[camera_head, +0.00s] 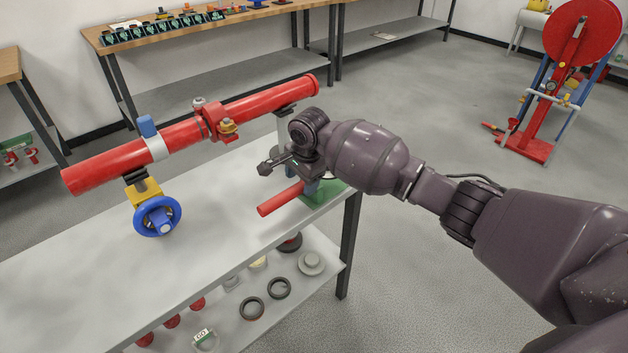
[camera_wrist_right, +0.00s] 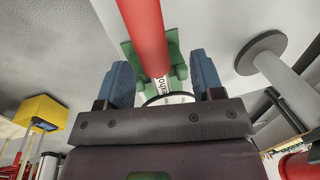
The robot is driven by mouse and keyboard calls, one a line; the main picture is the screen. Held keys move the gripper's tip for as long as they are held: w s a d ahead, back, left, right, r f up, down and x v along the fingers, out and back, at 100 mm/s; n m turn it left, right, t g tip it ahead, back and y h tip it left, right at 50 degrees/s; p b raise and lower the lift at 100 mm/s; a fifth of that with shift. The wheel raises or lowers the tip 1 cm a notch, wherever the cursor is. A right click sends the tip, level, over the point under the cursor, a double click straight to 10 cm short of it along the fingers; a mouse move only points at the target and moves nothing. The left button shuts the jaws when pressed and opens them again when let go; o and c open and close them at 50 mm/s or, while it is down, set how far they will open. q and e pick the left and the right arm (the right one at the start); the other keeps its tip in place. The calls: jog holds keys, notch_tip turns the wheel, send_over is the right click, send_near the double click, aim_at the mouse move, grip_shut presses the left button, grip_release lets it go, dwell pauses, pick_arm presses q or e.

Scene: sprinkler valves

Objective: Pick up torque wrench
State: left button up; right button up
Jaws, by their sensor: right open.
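The torque wrench (camera_head: 280,198) shows as a red bar, its near end sticking out from a green holder (camera_head: 330,193) on the grey bench. It also shows in the right wrist view as a red shaft (camera_wrist_right: 144,30) over the green holder (camera_wrist_right: 130,52), with a white printed label near its end. My right gripper (camera_head: 310,183) is above the holder, pointing down. In the right wrist view its two blue fingers (camera_wrist_right: 164,76) are apart, one on each side of the wrench's line. I cannot tell whether the wrench lies between them. My left gripper is out of view.
A red pipe (camera_head: 180,140) with a blue handwheel valve (camera_head: 158,215) stands on the bench left of my right gripper. A grey post with a round flange (camera_wrist_right: 262,52) is close beside the gripper. The lower shelf (camera_head: 318,281) holds rings and red parts.

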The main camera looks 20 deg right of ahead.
aim_at(301, 193)
notch_tip(301, 193, down, 5)
jog(key=shift+w+a+r+b, duration=0.1)
jog(key=shift+a+b, duration=0.05)
jog(key=shift+b, duration=0.65)
jog(key=shift+w, duration=0.1)
grip_shut()
jog(key=shift+r, duration=0.1)
